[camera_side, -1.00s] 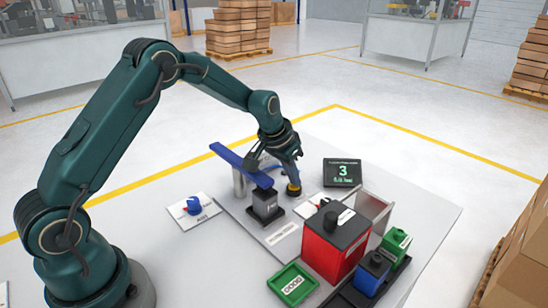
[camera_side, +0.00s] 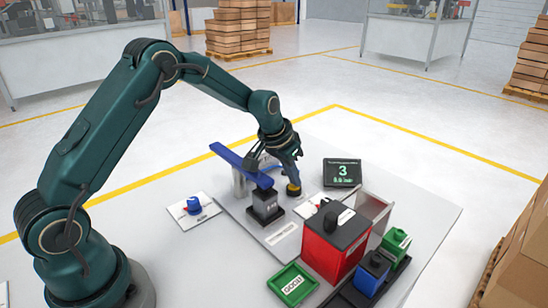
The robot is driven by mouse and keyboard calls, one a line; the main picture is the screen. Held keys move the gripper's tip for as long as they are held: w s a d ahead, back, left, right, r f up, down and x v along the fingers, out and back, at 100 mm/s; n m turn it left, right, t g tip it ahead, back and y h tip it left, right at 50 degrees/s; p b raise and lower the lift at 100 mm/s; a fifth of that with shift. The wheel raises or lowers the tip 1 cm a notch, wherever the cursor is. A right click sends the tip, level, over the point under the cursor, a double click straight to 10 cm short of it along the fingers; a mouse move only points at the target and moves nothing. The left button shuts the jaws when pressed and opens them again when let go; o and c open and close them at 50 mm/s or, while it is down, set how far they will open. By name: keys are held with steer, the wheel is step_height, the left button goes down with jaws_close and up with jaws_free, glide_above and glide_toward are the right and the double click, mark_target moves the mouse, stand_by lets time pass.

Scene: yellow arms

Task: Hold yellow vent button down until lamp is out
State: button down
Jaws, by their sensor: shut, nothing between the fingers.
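The yellow vent button (camera_side: 293,191) is a small yellow piece with a dark base on the grey work plate. My gripper (camera_side: 293,183) points down with its shut fingertips on top of the button and apparently touching it. The fingers hide part of the button, and I cannot tell how far down it is. I cannot pick out a lamp for certain, or whether one is lit. A dark display (camera_side: 342,172) to the right shows a green 3 with a smaller green line below, which seems to read 0.0 bar.
A blue bar (camera_side: 230,158) on a dark post stands close left of my gripper. A red box (camera_side: 328,251) with a black top, a green tray (camera_side: 293,284), and blue (camera_side: 371,273) and green (camera_side: 397,243) blocks stand in front right. A blue knob (camera_side: 194,205) sits on a white plate.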

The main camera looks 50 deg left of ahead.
step_height(320, 180, up, 8)
steer(key=shift+f, duration=0.25)
stand_by(0.6)
step_height(320, 180, up, 9)
steer(key=t, duration=0.2)
glide_above(293, 187)
steer(key=s+d, duration=0.2)
steer(key=s, duration=0.1)
steer(key=s+d+r, duration=0.2)
steer(key=s+r, duration=0.2)
steer(key=s, duration=0.3)
steer(key=s+f, duration=0.4)
steer(key=s, duration=0.4)
steer(key=s+d+f+g, duration=0.1)
steer(key=s+f, duration=0.2)
steer(key=s, duration=0.6)
steer(key=shift+d+f, duration=0.2)
steer(key=shift+f, duration=0.15)
